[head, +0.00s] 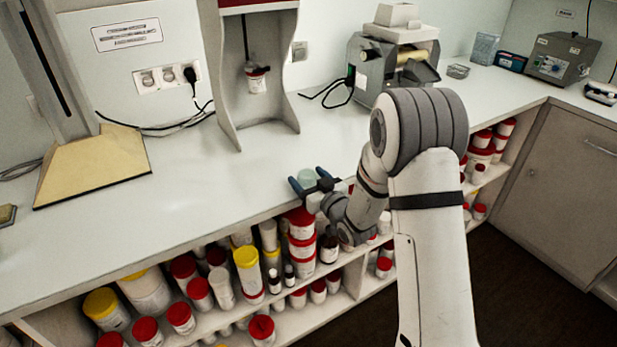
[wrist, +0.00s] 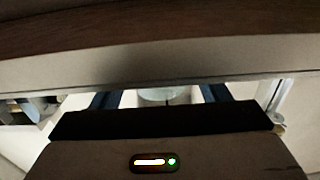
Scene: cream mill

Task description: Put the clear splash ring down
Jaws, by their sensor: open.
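The clear splash ring (head: 307,178) stands on the white counter near its front edge, a small pale see-through round piece. It also shows in the wrist view (wrist: 157,96), partly hidden behind my gripper's dark body. My gripper (head: 309,180) is open, its two blue fingers on either side of the ring. In the wrist view the fingers show left and right of the ring. I cannot tell whether either finger touches it.
The counter (head: 200,215) is clear to the left of my gripper. A mixer stand with a hanging jar (head: 257,82) stands behind, and a grey machine (head: 385,70) stands behind to the right. Shelves below hold several lidded jars (head: 247,262).

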